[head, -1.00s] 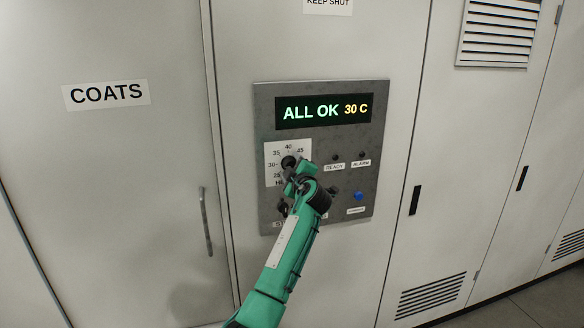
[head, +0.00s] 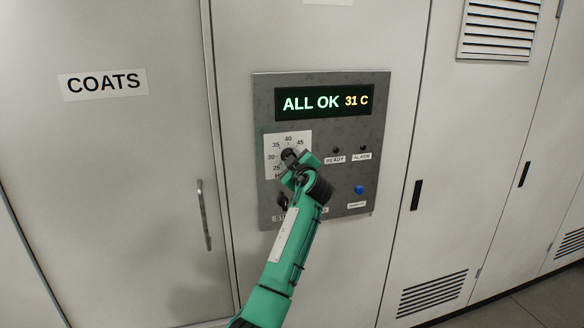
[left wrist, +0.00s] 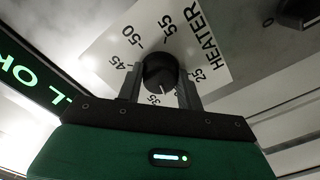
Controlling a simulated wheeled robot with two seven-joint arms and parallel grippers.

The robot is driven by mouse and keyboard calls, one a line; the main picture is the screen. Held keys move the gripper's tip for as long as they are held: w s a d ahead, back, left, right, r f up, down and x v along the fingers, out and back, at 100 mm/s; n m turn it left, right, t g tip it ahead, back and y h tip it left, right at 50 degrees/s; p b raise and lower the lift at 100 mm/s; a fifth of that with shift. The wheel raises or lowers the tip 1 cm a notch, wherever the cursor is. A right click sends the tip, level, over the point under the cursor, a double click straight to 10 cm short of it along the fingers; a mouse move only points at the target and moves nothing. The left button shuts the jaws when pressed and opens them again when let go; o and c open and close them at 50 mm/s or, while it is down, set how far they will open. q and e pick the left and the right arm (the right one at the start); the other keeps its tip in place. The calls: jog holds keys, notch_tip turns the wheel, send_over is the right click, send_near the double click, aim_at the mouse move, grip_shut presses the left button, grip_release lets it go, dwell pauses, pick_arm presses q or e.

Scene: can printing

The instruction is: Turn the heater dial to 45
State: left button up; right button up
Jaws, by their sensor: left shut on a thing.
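The black heater dial (left wrist: 160,73) sits on a white scale plate (left wrist: 188,32) marked HEATER, with numbers from 25 to 55. In the left wrist view, the fingers of my left gripper (left wrist: 163,84) are shut on the dial, one on each side. A pale line on the dial points between the 30 and 35 marks, nearer 35. In the head view my green left gripper (head: 294,160) covers part of the dial and the plate's right side. The display (head: 324,102) reads ALL OK 31 C. My right gripper is not in view.
The grey panel (head: 378,130) also carries READY and ALARM lamps (head: 336,150), both dark, and a blue button (head: 359,189). A second black knob (head: 283,201) sits below the dial. A door marked COATS (head: 104,84) with a handle (head: 204,215) is to the left.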

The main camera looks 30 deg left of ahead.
pick_arm(q)
jog(key=shift+s+m+p, duration=0.1)
jog(key=shift+m+p, duration=1.55)
jog(key=shift+m, duration=10.15)
jog(key=shift+f, duration=0.1)
jog(key=o, duration=1)
